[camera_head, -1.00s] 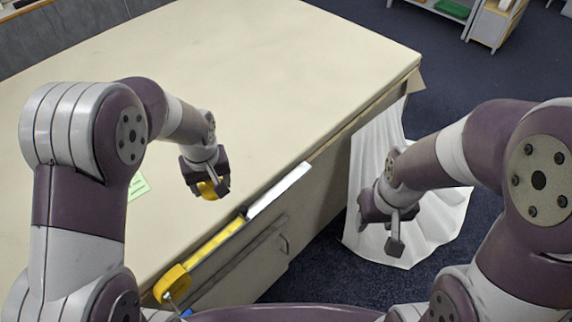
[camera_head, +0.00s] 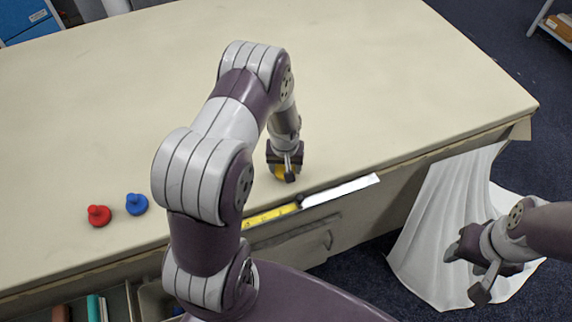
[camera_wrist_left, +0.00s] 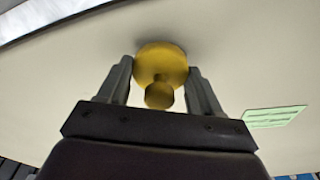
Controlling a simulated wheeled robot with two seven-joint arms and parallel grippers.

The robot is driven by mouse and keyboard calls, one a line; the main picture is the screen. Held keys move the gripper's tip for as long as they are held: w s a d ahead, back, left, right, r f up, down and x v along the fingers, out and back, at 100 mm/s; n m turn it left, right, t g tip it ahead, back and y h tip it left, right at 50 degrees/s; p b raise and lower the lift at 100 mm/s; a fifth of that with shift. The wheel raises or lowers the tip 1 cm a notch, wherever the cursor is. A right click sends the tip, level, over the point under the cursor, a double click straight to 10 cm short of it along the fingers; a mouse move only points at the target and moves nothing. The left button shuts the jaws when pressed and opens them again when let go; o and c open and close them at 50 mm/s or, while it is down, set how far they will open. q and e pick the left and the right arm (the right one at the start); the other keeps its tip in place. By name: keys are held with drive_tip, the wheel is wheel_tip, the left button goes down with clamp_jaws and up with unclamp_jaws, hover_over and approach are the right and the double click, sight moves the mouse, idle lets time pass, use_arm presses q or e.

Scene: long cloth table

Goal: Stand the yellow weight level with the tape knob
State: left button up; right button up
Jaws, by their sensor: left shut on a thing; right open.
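The yellow weight (camera_wrist_left: 162,62) has a wide round base and a small knob, seen in the left wrist view between the two fingers. In the head view a little of the yellow weight (camera_head: 278,171) shows under my left gripper (camera_head: 287,172), which is shut on it. It is close to the table's front edge; I cannot tell whether its base touches the cloth. The dark tape knob (camera_head: 300,199) sits at the edge, slightly right of and nearer than the weight, between a yellow tape (camera_head: 268,215) and a white strip (camera_head: 341,190). My right gripper (camera_head: 468,272) is open and empty, off the table.
A red weight (camera_head: 98,215) and a blue weight (camera_head: 136,204) stand at the table's left front. A green note (camera_wrist_left: 275,116) lies on the cloth in the left wrist view. White cloth (camera_head: 435,225) hangs at the right. The table's middle is clear.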

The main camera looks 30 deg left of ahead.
use_arm(q)
drive_tip(key=shift+w+a+f, duration=0.1)
drive_tip(key=shift+f, duration=0.7)
drive_tip(key=o, duration=1.4)
drive_tip(key=shift+o, duration=0.2)
drive_tip(key=shift+r, duration=0.25)
wheel_tip(320, 180, up, 12)
drive_tip(key=s+d+b, duration=0.1)
drive_tip(key=s+b, duration=0.1)
drive_tip(key=s+d+r+m, duration=0.2)
drive_tip(key=s+d+r, duration=0.1)
drive_tip(key=s, duration=0.2)
drive_tip(key=s+d+r+m, duration=0.3)
drive_tip(key=s+d, duration=0.1)
drive_tip(key=s, duration=0.2)
drive_tip(key=shift+s+d+h, duration=0.15)
drive_tip(key=shift+s+h, duration=0.15)
